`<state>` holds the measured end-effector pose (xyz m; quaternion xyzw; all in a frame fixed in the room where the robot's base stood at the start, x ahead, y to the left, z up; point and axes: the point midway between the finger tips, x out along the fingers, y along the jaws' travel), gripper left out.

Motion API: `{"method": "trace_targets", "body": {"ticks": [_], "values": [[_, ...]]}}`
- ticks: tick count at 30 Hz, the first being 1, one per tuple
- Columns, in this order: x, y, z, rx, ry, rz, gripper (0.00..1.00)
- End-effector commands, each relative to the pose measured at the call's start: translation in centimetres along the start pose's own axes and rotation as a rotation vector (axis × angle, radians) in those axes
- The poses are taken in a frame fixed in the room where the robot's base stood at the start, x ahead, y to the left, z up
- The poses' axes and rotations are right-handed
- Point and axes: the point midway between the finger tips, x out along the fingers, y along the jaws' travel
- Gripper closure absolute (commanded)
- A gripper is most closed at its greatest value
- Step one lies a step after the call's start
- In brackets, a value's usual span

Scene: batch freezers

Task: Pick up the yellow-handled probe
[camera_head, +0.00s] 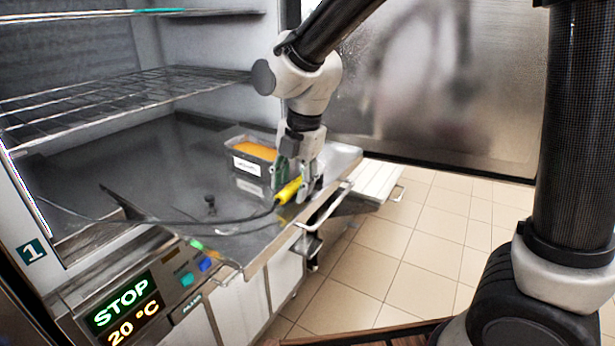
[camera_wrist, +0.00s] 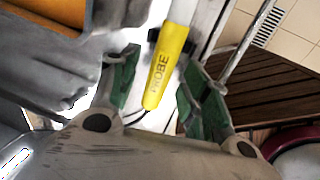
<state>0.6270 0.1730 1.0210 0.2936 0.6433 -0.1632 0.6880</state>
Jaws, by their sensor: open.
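The yellow-handled probe (camera_head: 288,191) lies at the front right of the freezer's dark metal shelf, with a dark cable running left from it. In the wrist view its yellow handle (camera_wrist: 166,68), marked PROBE, sits between my two green-padded fingers. My gripper (camera_head: 296,190) points down over the handle with one finger on each side. In the wrist view my gripper (camera_wrist: 157,100) is open, with gaps visible between the pads and the handle. Part of the probe's far end is cut off at the top of the wrist view.
A dark tray with orange contents (camera_head: 256,150) and a white label stands just behind my gripper. A wire rack (camera_head: 120,100) is above the shelf at left. A metal handle rail (camera_head: 325,205) runs along the shelf's front edge. Tiled floor (camera_head: 420,230) is clear at right.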

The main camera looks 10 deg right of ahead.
Motion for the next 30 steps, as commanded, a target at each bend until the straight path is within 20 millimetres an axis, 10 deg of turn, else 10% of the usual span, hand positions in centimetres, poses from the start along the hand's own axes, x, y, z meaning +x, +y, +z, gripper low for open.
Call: {"method": "trace_targets", "body": {"ticks": [8, 16, 30], "values": [[0.4, 0.0, 0.0, 0.000, 0.000, 0.001, 0.53], [0.4, 0.0, 0.0, 0.000, 0.000, 0.001, 1.00], [-2.1, 0.6, 0.0, 0.000, -0.001, 0.006, 1.00]]}}
